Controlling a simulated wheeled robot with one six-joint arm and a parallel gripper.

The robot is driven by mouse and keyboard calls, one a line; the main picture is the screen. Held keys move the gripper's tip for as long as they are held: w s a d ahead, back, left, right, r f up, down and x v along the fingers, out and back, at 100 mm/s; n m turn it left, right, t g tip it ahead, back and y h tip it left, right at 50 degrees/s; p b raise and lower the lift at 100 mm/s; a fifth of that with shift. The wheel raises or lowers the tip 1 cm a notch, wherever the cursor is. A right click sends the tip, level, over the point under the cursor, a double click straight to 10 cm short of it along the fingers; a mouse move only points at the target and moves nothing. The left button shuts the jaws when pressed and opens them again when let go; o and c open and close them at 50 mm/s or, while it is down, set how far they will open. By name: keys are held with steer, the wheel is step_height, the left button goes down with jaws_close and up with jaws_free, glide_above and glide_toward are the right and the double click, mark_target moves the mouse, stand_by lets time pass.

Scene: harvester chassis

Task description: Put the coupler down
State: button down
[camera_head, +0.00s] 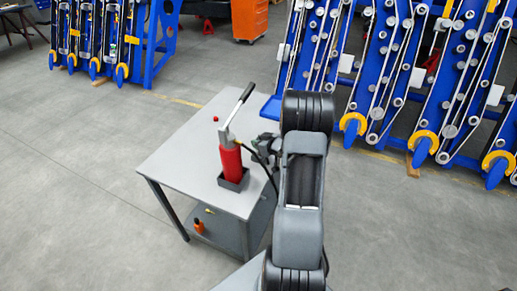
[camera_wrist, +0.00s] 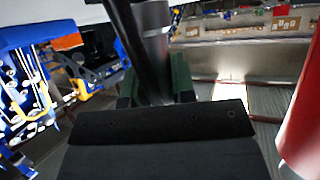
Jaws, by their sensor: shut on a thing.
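My gripper (camera_head: 265,146) is beside the red hand pump, over the right side of the grey table (camera_head: 185,152), partly hidden by my arm in the head view. In the wrist view my gripper (camera_wrist: 156,88) has green-padded fingers shut on a grey metal cylinder, the coupler (camera_wrist: 154,50). A black hose (camera_wrist: 130,40) runs alongside the coupler. The coupler is hard to make out in the head view; I cannot tell its exact height above the table. The pump (camera_head: 231,160) stands upright in a small dark tray (camera_head: 233,182), and its red body (camera_wrist: 303,125) shows at right in the wrist view.
The pump's lever (camera_head: 238,107) rises up and to the right. An orange item (camera_head: 199,226) sits on the lower shelf. Blue chassis frames (camera_head: 395,80) stand behind. The table's left part is clear.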

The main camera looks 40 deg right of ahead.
steer(key=shift+f, duration=1.6)
steer(key=shift+f, duration=0.1)
steer(key=shift+f, duration=0.15)
steer(key=c, duration=0.9)
jaws_free()
steer(key=shift+c, duration=0.2)
